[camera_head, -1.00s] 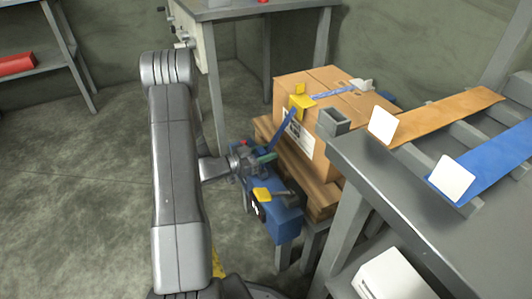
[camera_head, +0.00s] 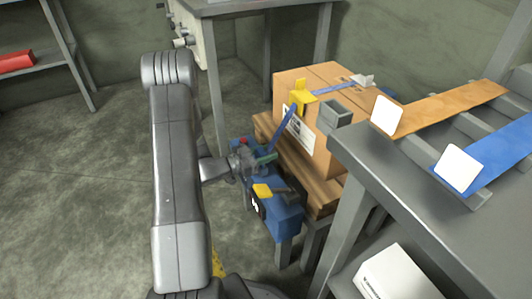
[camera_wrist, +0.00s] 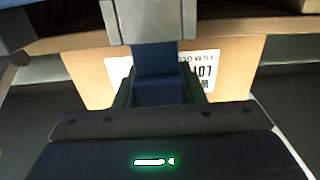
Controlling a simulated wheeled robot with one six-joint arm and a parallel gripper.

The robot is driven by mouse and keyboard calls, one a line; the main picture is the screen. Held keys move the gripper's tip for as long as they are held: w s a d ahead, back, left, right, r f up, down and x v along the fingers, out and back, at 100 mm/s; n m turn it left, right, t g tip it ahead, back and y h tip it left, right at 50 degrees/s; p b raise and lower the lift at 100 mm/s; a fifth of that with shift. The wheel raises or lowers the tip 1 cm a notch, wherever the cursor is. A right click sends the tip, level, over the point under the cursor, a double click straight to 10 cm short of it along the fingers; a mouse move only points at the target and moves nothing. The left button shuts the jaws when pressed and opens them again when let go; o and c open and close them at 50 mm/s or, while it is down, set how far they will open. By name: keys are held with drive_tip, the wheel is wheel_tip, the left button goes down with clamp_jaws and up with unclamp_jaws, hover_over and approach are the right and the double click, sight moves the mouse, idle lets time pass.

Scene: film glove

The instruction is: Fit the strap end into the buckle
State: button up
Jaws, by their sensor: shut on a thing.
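A blue strap (camera_head: 283,130) runs down from a yellow corner piece (camera_head: 302,98) on the cardboard box (camera_head: 332,82). My gripper (camera_head: 264,158) is shut on the strap's lower part, in front of the box. In the wrist view, the blue strap (camera_wrist: 157,88) lies between the fingers of my gripper (camera_wrist: 158,94). A grey metal piece (camera_wrist: 150,20) shows at the strap's far end there; I cannot tell whether it is the strap end or the buckle. A blue device (camera_head: 283,215) with a yellow tab (camera_head: 262,190) and a dark lever sits just below my gripper.
The box stands on wooden slats (camera_head: 318,190). A grey bench (camera_head: 400,170) at right carries an orange strip (camera_head: 450,105), a blue strip (camera_head: 505,150) and white cards. A grey open-topped block (camera_head: 337,115) is near the box's right side. Open floor lies left.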

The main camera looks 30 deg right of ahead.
drive_tip(key=shift+f+b, duration=0.55)
drive_tip(key=shift+f, duration=0.25)
drive_tip(key=o, duration=1.1)
drive_tip(key=shift+c, duration=0.2)
drive_tip(key=w+a+p, duration=0.1)
drive_tip(key=a+p, duration=0.2)
drive_tip(key=a, duration=1)
drive_tip(key=shift+w+a, duration=0.25)
drive_tip(key=shift+a, duration=0.15)
drive_tip(key=shift+d, duration=0.1)
drive_tip(key=d, duration=0.4)
drive_tip(key=s+d+b, duration=0.1)
drive_tip(key=d, duration=0.4)
drive_tip(key=d+b, duration=0.1)
drive_tip(key=d, duration=0.3)
drive_tip(key=shift+s+d+r, duration=0.25)
drive_tip(key=shift+d+r, duration=0.05)
drive_tip(key=shift+d, duration=0.05)
drive_tip(key=shift+r, duration=0.2)
